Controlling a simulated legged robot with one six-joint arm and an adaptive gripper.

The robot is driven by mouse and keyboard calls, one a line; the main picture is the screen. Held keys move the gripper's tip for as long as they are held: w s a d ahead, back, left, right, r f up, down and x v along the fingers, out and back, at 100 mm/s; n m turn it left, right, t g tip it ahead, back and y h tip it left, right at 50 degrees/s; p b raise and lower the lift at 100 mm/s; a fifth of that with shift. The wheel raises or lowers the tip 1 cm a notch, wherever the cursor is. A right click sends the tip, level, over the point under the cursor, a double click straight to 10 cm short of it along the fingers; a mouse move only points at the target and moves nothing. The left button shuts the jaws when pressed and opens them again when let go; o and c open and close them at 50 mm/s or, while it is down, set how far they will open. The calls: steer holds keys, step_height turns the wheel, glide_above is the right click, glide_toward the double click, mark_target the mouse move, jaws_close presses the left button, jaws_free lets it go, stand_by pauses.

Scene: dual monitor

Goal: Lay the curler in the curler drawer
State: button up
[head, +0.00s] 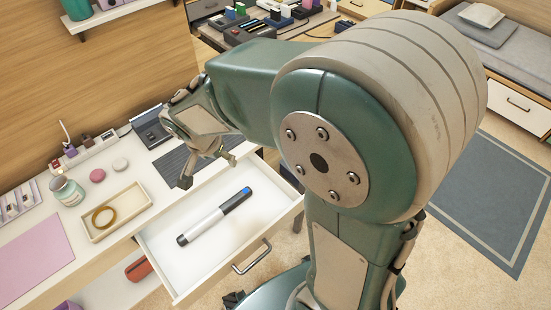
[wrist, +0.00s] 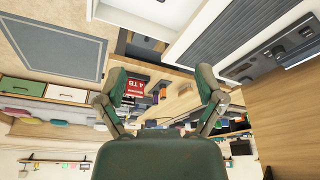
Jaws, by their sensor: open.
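The curler (head: 214,216) is a white wand with a dark end and a blue patch near its other end. In the head view it lies flat inside the open white drawer (head: 196,274), slanted across the floor of it. My gripper (head: 209,171) is open and empty, above the back edge of the drawer and apart from the curler. In the wrist view my gripper (wrist: 160,74) shows both fingers spread with nothing between them. The curler cannot be made out in the wrist view.
On the desk left of the drawer are a wooden tray (head: 95,228) with a ring, a jar (head: 67,190) and a pink mat (head: 32,256). A dark ribbed mat (head: 184,164) lies behind the drawer. The drawer handle (head: 252,262) juts out in front.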

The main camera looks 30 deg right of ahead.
steer(key=s+d+r+n+t+y, duration=0.1)
steer(key=s+d+r+n, duration=0.2)
steer(key=s+r, duration=0.3)
steer(key=s+d+r+n+t+y, duration=0.1)
steer(key=s+d+r+n, duration=0.3)
steer(key=s, duration=0.5)
step_height(320, 180, up, 3)
steer(key=shift+s+f+n+t, duration=0.2)
steer(key=shift+n+t, duration=0.5)
steer(key=shift+n, duration=0.3)
steer(key=shift+d, duration=0.1)
